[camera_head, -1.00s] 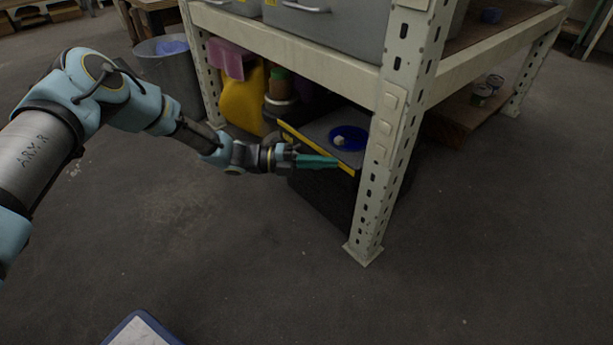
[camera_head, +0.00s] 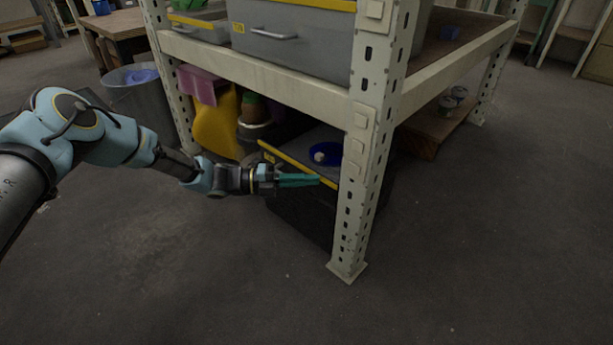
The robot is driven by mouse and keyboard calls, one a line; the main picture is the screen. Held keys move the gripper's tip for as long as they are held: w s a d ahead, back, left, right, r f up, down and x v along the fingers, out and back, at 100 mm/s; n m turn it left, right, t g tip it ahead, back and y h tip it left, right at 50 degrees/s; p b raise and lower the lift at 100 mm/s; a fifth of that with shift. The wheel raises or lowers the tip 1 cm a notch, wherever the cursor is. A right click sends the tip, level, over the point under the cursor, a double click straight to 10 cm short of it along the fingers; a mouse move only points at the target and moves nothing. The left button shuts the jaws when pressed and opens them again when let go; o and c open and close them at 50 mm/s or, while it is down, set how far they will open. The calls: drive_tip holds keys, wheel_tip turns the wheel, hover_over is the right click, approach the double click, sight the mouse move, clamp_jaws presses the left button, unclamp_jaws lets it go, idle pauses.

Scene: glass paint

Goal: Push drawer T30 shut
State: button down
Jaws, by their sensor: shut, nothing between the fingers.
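A grey drawer (camera_head: 290,50) with a bar handle and a small yellow label sits in the shelf frame at the top of the view. A second grey drawer (camera_head: 203,30) with a yellow label is to its left, partly cut off by the post. I cannot read T30 on either label. My gripper (camera_head: 318,181) is shut and empty, with teal fingers pointing right. It is below the shelf, in front of a black box (camera_head: 300,210) with a yellow-edged top. I cannot tell whether the fingers touch the box.
The shelf's pale perforated post (camera_head: 365,150) stands just right of my fingertips. A blue dish (camera_head: 327,154) lies on the black box. A yellow can (camera_head: 215,125) and a grey bin (camera_head: 143,100) stand at left. The floor in front is clear.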

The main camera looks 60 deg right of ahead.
drive_tip(key=s+a+p+v, duration=0.1)
drive_tip(key=a+p+v, duration=0.1)
drive_tip(key=v, duration=1)
drive_tip(key=shift+w+a+f+p, duration=0.15)
drive_tip(key=shift+w+p, duration=0.05)
drive_tip(key=shift+p, duration=0.65)
drive_tip(key=w+a+r+m+t+y+p, duration=0.1)
drive_tip(key=w+a+r+m+t+y, duration=0.2)
drive_tip(key=w+a+m, duration=0.4)
drive_tip(key=w+a+r+m+t, duration=0.25)
drive_tip(key=w+a+r, duration=0.25)
drive_tip(key=a, duration=0.5)
drive_tip(key=w+a+r+m+t+y+p, duration=0.1)
drive_tip(key=w+a+r+m+t+y, duration=0.1)
drive_tip(key=w+a+r+m+t, duration=0.4)
drive_tip(key=w+a+r+m+t+y+p, duration=0.15)
drive_tip(key=a+r+m+t, duration=0.35)
drive_tip(key=a, duration=1.1)
drive_tip(key=a+r+m+t+y, duration=0.15)
drive_tip(key=a+r+m, duration=0.35)
drive_tip(key=a, duration=1)
wheel_tip(320, 180, up, 39)
drive_tip(key=p, duration=3.8)
drive_tip(key=shift+s+a+r+n, duration=0.2)
drive_tip(key=shift+a+r+n, duration=0.1)
drive_tip(key=shift+n, duration=0.15)
